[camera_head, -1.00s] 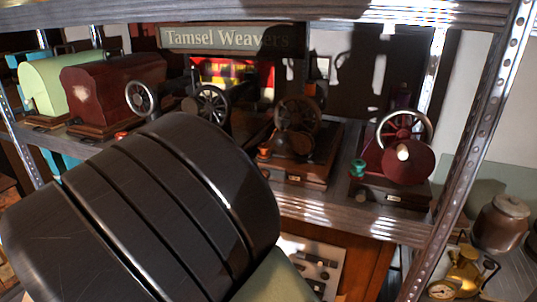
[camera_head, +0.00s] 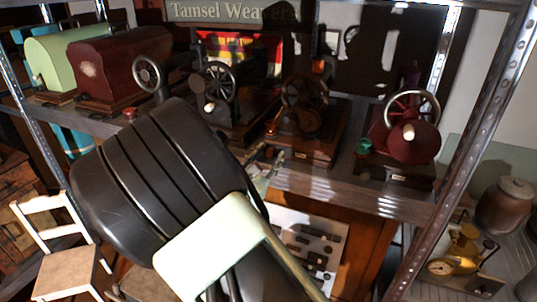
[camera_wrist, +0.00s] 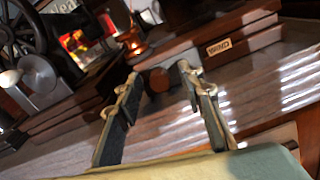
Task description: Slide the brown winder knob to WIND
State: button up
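The round brown winder knob (camera_wrist: 158,80) shows in the wrist view, low at the edge of a machine's wooden base. A small plate (camera_wrist: 218,47) to its right carries lettering that looks like WIND. My gripper (camera_wrist: 159,72) is open, with one finger to the left of the knob and one to the right in the picture. I cannot tell how far the fingertips are from it in depth, and no contact shows. In the head view my gripper (camera_head: 266,163) is at the shelf front, below the brown wheeled machine (camera_head: 305,110). The knob cannot be made out there.
A red wheeled machine (camera_head: 410,135) stands to the right and a black wheeled machine (camera_head: 220,90) to the left on the same shelf (camera_head: 350,190). A metal upright (camera_head: 470,150) is at the right. A white chair (camera_head: 60,240) stands at lower left.

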aim_at(282, 167)
grip_shut()
dwell(0.3)
jog(key=shift+s+d+b, duration=0.2)
jog(key=shift+s+d, duration=0.15)
jog(key=shift+d, duration=0.55)
jog(key=shift+s+d+b, duration=0.15)
jog(key=shift+s+d, duration=0.15)
jog(key=shift+d, duration=0.6)
grip_release()
jog(key=shift+d, duration=0.1)
